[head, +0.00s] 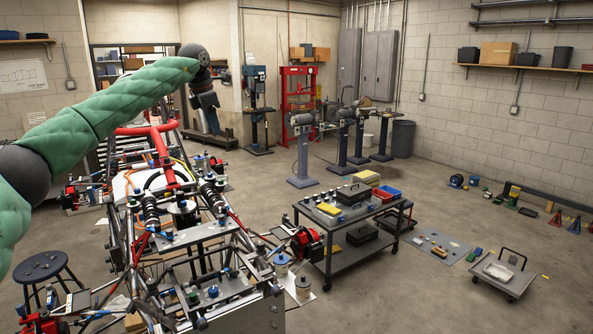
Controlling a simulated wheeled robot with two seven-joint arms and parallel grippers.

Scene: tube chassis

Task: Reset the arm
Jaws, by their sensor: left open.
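My left arm comes in from the left in a green padded sleeve and reaches over the tube chassis (115,235). My left gripper (213,128) hangs down from the dark wrist, above the far part of the chassis. It is open, and nothing shows between its fingers. My right gripper is not in view. The chassis has red and grey tubes, black coil dampers and red-hubbed parts at its sides. My arm hides part of the room behind it on the left.
A two-tier cart (345,262) with tools and coloured bins stands right of the chassis. A low trolley (503,274) and a floor mat (440,245) lie further right. A round stool (40,265) is at left. Grinders on pedestals and a red press (297,95) stand behind.

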